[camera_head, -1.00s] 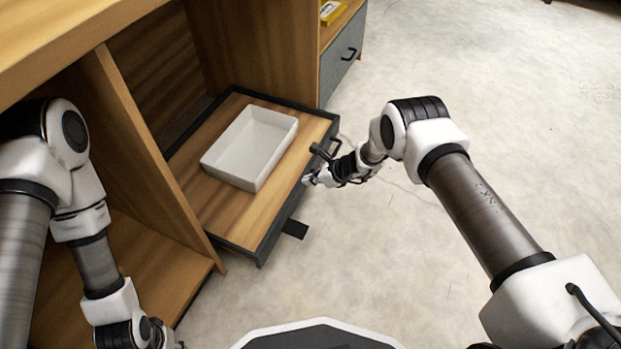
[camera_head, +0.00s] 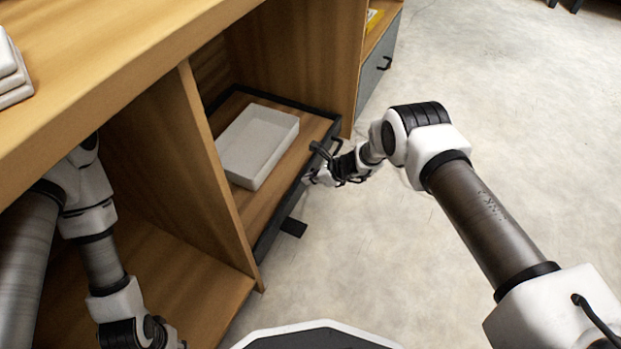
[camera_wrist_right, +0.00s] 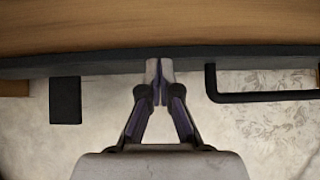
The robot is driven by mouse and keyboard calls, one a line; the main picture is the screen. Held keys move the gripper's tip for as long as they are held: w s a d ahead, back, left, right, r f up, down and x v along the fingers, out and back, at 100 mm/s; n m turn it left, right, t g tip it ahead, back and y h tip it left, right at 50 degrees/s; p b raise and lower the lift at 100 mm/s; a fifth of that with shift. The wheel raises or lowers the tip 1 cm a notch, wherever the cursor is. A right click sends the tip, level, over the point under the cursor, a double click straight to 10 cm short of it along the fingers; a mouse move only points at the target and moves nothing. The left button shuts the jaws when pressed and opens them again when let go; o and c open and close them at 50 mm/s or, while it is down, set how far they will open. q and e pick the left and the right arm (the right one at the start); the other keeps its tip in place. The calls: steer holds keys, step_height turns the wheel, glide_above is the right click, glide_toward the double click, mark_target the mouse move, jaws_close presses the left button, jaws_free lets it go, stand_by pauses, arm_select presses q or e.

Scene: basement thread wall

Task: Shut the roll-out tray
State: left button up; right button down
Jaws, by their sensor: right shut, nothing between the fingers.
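The roll-out tray (camera_head: 262,206) is a wooden board with a dark rim, standing partly out of the wooden cabinet. A white open box (camera_head: 259,146) sits on it. My right gripper (camera_head: 308,179) is shut and empty, with its fingertips at the tray's dark front edge. In the right wrist view the closed fingertips (camera_wrist_right: 160,66) meet the dark front rim (camera_wrist_right: 220,57), left of the black bar handle (camera_wrist_right: 262,97). My left arm comes in at the left beside the cabinet; its fingers are not visible.
The wooden cabinet (camera_head: 215,150) has an upright divider left of the tray. A grey drawer (camera_head: 378,70) with a black handle is at the back right, with a yellow item (camera_head: 374,19) above it. A black tab (camera_head: 293,227) sticks out below the tray. The floor at right is clear.

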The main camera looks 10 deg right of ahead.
steer(key=shift+w+a+r, duration=0.15)
steer(key=shift+r, duration=0.05)
steer(key=v, duration=1.2)
steer(key=shift+f, duration=0.25)
